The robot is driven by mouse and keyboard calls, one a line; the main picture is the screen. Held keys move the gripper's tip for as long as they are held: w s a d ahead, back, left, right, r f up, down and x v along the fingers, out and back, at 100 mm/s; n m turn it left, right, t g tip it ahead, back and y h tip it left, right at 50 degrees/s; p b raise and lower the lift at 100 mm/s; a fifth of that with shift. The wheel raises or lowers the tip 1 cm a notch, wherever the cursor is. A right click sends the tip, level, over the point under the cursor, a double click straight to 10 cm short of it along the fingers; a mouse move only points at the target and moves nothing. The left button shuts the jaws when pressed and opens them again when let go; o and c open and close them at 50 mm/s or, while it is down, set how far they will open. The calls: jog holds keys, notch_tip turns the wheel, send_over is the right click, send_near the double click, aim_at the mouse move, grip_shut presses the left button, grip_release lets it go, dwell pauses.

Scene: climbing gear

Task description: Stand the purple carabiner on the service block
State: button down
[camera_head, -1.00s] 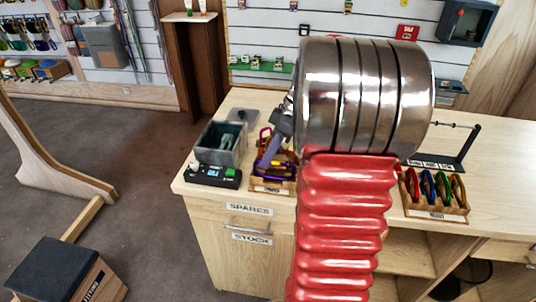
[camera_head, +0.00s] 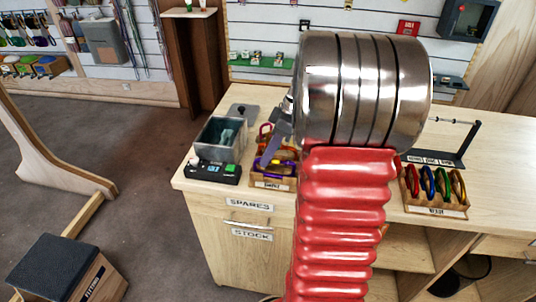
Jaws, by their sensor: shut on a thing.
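The purple carabiner (camera_head: 262,164) is at the wooden tray (camera_head: 272,184) on the counter, left of my arm. My gripper (camera_head: 273,153) reaches down over this tray and is shut on the purple carabiner. The fingertips and the exact grip are small and partly hidden. Orange and red carabiners show close around it. A low grey block with a dark knob (camera_head: 243,110) lies behind the grey bin; I cannot tell whether it is the service block.
A grey open bin (camera_head: 221,138) and a black device (camera_head: 214,172) stand left of the tray. A rack of red, blue, green and yellow carabiners (camera_head: 436,208) and a black rod stand (camera_head: 452,158) are at right. My red and metal arm hides the counter's middle.

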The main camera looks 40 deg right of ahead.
jog(key=shift+f, duration=0.25)
jog(key=c, duration=1.8)
grip_release()
jog(key=shift+r, duration=0.1)
jog(key=v, duration=1.3)
jog(key=shift+d+r, duration=0.2)
jog(key=shift+d, duration=0.05)
